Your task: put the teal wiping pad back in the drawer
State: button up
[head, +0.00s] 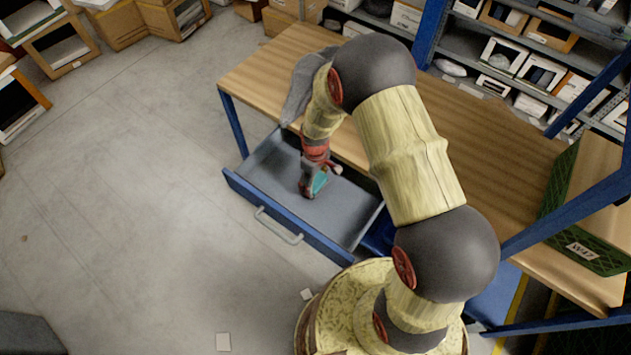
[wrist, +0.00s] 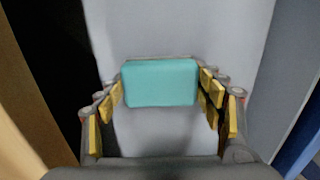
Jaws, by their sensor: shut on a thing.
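The teal wiping pad (wrist: 160,82) is held between the yellow-padded fingers of my gripper (wrist: 160,95) in the wrist view. In the head view the pad (head: 320,182) shows as a small teal patch beside my gripper (head: 312,188). The drawer (head: 335,208) is pulled out from under the wooden bench, and its grey floor looks bare around my gripper. My gripper points down inside the drawer's outline. The drawer floor (wrist: 190,30) fills the middle of the wrist view. I cannot tell whether the pad touches it.
The wooden bench top (head: 490,130) overhangs the drawer's back. A grey cloth-like thing (head: 300,85) lies at the bench's left edge. A green crate (head: 585,240) labelled W47 stands at the right. Shelves with boxes are behind. The floor (head: 130,190) at left is mostly clear.

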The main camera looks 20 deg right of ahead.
jog(key=shift+f, duration=0.15)
jog(key=o, duration=1.2)
jog(key=shift+c, duration=0.2)
jog(key=shift+o, duration=0.3)
